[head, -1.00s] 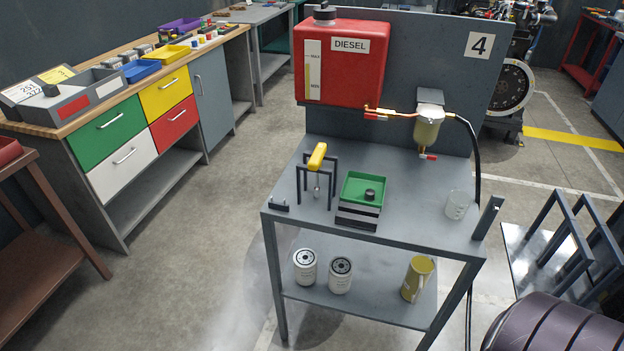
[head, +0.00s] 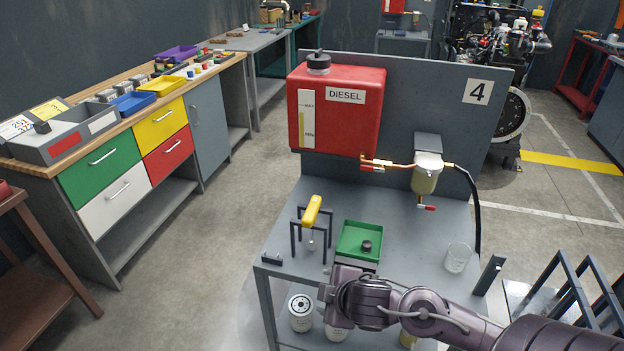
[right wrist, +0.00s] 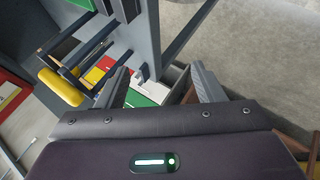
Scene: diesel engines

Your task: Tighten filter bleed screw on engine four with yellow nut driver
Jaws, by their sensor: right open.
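The yellow-handled nut driver (head: 312,210) stands upright in a dark rack (head: 296,236) at the left of the engine-four bench (head: 410,215). Its yellow handle also shows at the left of the right wrist view (right wrist: 62,87). The fuel filter (head: 426,174) hangs on the grey panel below the number 4 sign; its bleed screw is too small to make out. My right arm reaches in from the lower right, its hand at the bench's front edge. My right gripper (right wrist: 160,78) is open and empty, with the nut driver outside its fingers to the left. My left gripper is out of view.
A green tray (head: 347,246) with a black knob sits right of the rack. A clear beaker (head: 457,257) stands at the bench's right. A red diesel tank (head: 337,128) and a black hose (head: 472,195) are behind. White filters (head: 301,312) stand on the lower shelf.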

